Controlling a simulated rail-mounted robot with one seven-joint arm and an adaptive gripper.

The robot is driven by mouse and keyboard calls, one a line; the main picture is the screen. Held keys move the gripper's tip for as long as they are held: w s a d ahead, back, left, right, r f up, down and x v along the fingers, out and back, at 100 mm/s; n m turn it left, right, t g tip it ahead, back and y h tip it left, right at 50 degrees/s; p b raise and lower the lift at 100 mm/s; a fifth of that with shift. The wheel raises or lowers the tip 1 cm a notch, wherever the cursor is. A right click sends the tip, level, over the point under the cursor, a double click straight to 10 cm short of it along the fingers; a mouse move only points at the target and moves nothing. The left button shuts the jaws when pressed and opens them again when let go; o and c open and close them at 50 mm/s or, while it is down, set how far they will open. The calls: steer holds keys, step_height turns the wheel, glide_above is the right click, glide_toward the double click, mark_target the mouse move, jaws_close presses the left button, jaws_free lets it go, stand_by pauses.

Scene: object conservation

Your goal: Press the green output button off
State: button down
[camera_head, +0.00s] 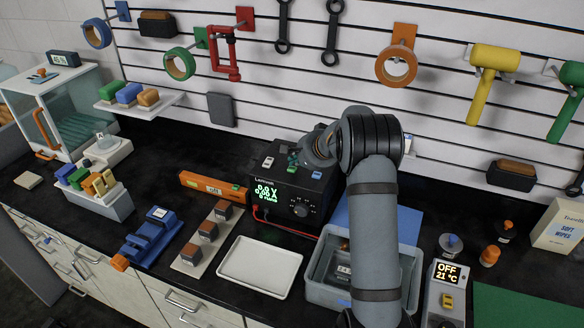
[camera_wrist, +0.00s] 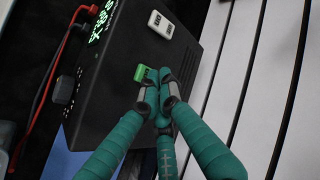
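The black power supply box (camera_head: 287,196) stands on the bench with a lit green display on its front. On its top are a white switch (camera_head: 268,162), a small green button (camera_head: 292,168) and a blue button (camera_head: 316,174). In the wrist view, the green button (camera_wrist: 139,72) and the white switch (camera_wrist: 160,24) show clearly. My gripper (camera_wrist: 156,76) is shut and empty, its teal fingers meeting at the tips right beside the green button. I cannot tell whether the tips touch it. In the head view, my arm's end is above the box and its fingers are mostly hidden.
Red and black leads run from the box front. An orange level (camera_head: 214,187) lies left of the box. A white tray (camera_head: 260,267) and a grey bin (camera_head: 325,290) stand in front. The slatted wall with hanging tools rises behind.

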mark_target(295, 169)
steer(key=shift+r+p, duration=2.05)
steer(key=shift+r, duration=1)
